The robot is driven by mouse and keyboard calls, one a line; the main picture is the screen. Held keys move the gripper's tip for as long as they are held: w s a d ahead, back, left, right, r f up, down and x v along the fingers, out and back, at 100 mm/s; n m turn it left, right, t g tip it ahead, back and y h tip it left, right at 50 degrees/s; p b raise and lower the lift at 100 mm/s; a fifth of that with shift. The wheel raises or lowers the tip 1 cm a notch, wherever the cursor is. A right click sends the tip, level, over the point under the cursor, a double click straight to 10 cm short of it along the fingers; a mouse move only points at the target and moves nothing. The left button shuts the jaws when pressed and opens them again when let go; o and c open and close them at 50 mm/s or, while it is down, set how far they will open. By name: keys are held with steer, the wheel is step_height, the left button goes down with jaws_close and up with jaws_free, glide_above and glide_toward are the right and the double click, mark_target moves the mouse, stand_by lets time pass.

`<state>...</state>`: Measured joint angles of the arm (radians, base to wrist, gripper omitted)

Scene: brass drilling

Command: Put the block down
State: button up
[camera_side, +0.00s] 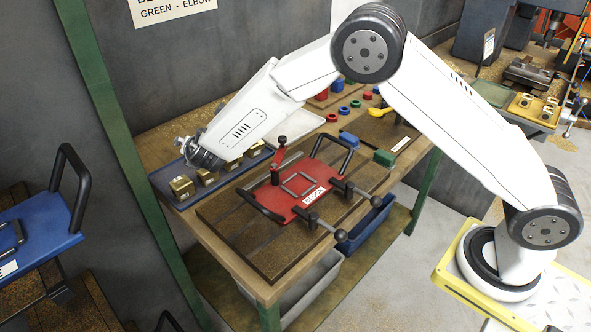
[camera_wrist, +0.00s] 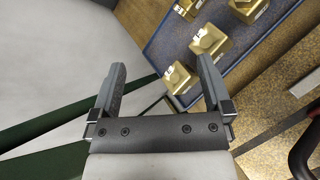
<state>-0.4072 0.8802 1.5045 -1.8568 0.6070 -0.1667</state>
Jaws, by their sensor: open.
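Several brass blocks stand in a row on a blue tray (camera_side: 160,178) at the left end of the bench. The nearest brass block (camera_side: 182,188) is at the tray's front left; in the wrist view a brass block (camera_wrist: 180,77) shows close beside the right finger. My gripper (camera_wrist: 163,80) is open with nothing between its fingers. In the side view my gripper (camera_side: 184,147) is at the tray's back edge, partly hidden by my wrist. The red fixture (camera_side: 290,203) marked "BLOCK" lies on the slotted plate, with no block visible in its frame.

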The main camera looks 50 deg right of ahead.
steer(key=m+g, duration=0.1)
steer(key=m, duration=0.3)
steer(key=m+g+y, duration=0.3)
steer(key=m+g, duration=0.2)
steer(key=m, duration=1.6)
glide_toward(181, 183)
steer(key=x, duration=0.3)
steer(key=shift+x, duration=1.3)
